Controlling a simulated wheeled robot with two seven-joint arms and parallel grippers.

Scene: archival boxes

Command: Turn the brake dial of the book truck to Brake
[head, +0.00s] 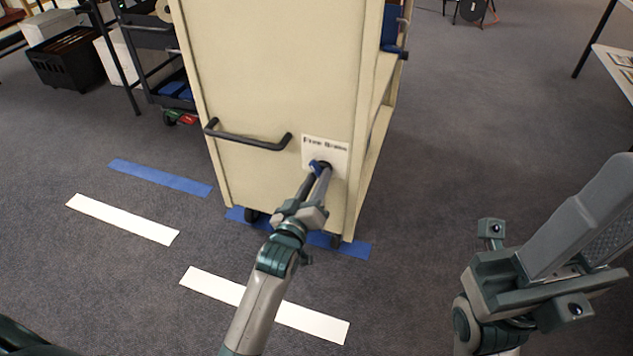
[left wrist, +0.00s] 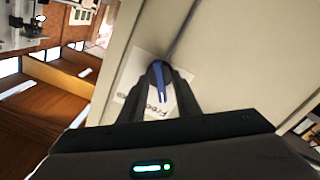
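The cream book truck (head: 270,80) stands with its end panel toward me. A white label plate (head: 338,152) low on its right side reads "Free" on the left and "Brake" on the right. The dial (head: 315,166) has a blue part, seen at the left finger side below "Free"; the fingers cover much of it. My left gripper (head: 319,172) is at the dial. In the left wrist view the blue dial bar (left wrist: 163,84) lies between the dark fingers, which close in on it. My right gripper (head: 535,280) hangs at lower right, away from the truck; its finger gap is unclear.
A black bar handle (head: 248,140) sticks out of the panel left of the dial. Blue and white tape strips (head: 122,219) mark the carpet. A dark cart (head: 150,40) stands at back left, a table (head: 615,70) at far right. The carpet right of the truck is clear.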

